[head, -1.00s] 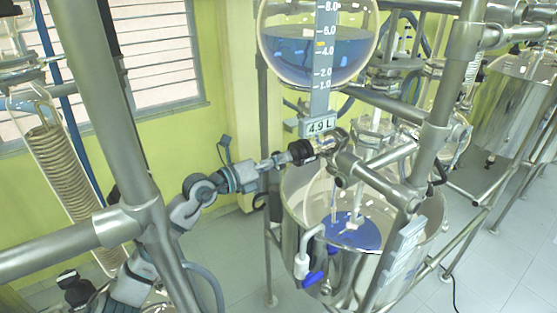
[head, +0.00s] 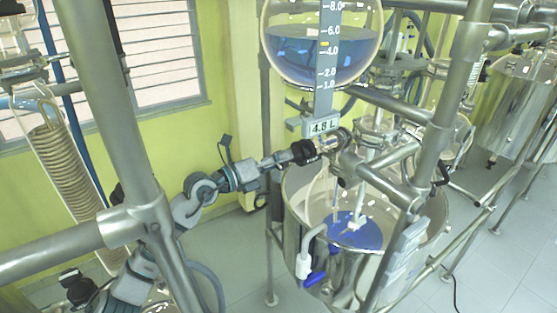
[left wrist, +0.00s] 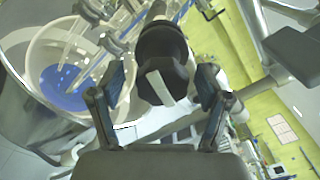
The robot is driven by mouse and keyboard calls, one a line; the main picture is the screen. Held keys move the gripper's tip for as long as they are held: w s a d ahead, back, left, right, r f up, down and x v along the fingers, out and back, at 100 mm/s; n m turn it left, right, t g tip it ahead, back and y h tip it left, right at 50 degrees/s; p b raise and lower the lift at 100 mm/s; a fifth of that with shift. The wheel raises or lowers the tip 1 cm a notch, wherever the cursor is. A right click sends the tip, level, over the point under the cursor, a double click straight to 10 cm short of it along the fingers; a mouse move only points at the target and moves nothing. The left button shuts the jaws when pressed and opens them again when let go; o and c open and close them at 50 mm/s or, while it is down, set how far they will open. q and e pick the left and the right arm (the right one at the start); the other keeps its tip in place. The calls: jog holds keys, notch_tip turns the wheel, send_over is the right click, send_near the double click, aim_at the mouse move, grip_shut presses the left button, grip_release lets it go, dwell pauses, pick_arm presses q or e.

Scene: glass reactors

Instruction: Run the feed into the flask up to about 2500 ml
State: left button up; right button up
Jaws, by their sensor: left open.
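The round glass feed vessel (head: 320,42) in the head view holds blue liquid, with a scale strip (head: 328,45) in front. The display (head: 323,127) below it reads 4.8 L. My left gripper (head: 308,151) is at the valve under the feed vessel. In the left wrist view, its open fingers (left wrist: 162,88) stand either side of a dark round valve knob (left wrist: 160,50) with a pale bar. Contact cannot be told.
Steel frame tubes (head: 435,135) cross in front and to the right of the flask. A thick post (head: 105,120) stands at the left, near my left arm. A coiled glass condenser (head: 58,160) is at far left. A blue-handled drain tap (head: 314,278) sits low on the flask's front.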

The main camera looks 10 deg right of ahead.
pick_arm(q)
jog(key=v, duration=1.2)
jog(key=shift+w+d+f, duration=0.1)
jog(key=shift+d+f, duration=0.05)
jog(key=shift+d, duration=0.05)
jog(key=shift+a, duration=0.3)
jog(key=shift+d, duration=0.1)
dwell(1.6)
